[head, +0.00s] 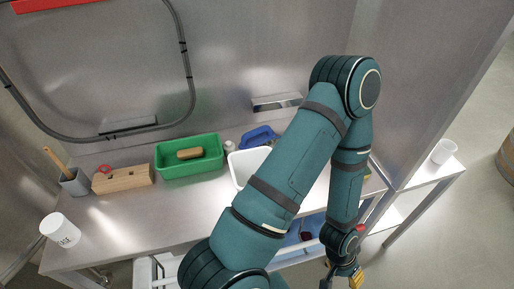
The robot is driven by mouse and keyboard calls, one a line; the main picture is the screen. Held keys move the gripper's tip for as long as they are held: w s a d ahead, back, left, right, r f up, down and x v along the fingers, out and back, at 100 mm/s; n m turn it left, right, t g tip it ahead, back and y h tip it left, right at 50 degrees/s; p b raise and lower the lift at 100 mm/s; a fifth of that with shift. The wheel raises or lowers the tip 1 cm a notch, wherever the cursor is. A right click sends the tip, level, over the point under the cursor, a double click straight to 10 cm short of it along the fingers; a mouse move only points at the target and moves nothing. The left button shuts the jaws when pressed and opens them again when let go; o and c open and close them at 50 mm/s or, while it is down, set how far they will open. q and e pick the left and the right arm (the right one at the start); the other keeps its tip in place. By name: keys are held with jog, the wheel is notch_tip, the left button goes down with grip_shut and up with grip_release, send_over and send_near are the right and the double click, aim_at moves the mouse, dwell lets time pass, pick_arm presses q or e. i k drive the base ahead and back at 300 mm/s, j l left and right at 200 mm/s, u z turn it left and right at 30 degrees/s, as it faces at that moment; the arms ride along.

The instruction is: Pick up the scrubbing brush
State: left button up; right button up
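A tan, block-shaped item (189,153), which looks like the scrubbing brush, lies in the green tray (206,171) on the steel table. Its bristles cannot be made out. My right arm spans the middle of the head view and bends down at the right. My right gripper (341,281) hangs at the bottom edge, well to the right of the tray and in front of the table. Its fingers look spread and empty, with the tips partly cut off. My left gripper is out of view.
A wooden block (122,179) with a red item, a grey cup (75,184) holding a wooden handle, and a white canister (60,230) stand to the left. A white tub (240,172) and a blue item (257,136) are partly behind my arm. A white cup (443,151) stands far right.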

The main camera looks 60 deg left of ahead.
aim_at(253, 139)
jog(key=l+u, duration=0.15)
jog(key=u, duration=0.3)
jog(key=k+l+u, duration=0.15)
jog(key=u, duration=1.35)
